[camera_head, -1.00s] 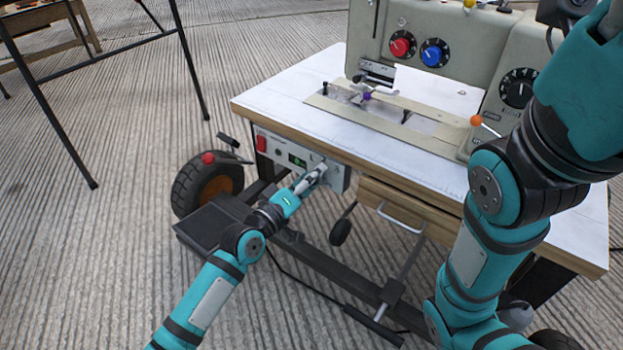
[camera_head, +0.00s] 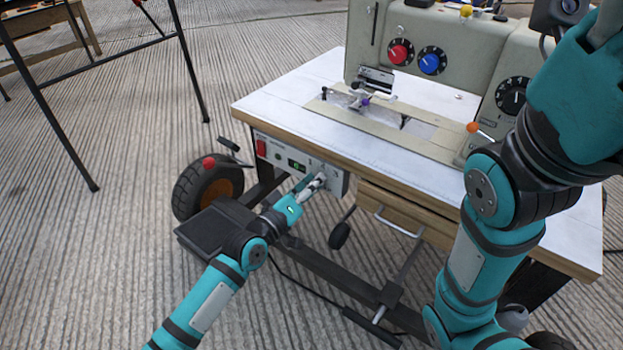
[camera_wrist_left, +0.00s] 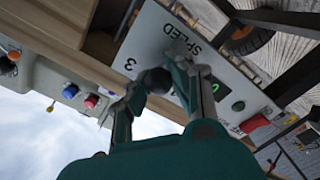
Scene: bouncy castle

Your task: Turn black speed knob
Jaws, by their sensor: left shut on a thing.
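The black speed knob (camera_wrist_left: 155,80) is on the pale control panel (camera_wrist_left: 150,38), beside the printed word "SPEED" in the left wrist view. My left gripper (camera_wrist_left: 154,88) is shut on the knob, one finger on each side. In the head view, my left gripper (camera_head: 319,182) reaches the right part of the panel (camera_head: 335,182) under the table edge, and its fingers hide the knob. My right arm (camera_head: 480,220) rises at the right, with its gripper out of view.
The panel also carries a red switch (camera_head: 261,148) and a small green display (camera_head: 296,164). Above it is the white tabletop (camera_head: 290,100) with a sewing machine (camera_head: 440,40). A drawer (camera_head: 400,215) is right of the panel, a wheel (camera_head: 190,185) left. A black frame (camera_head: 60,130) stands far left.

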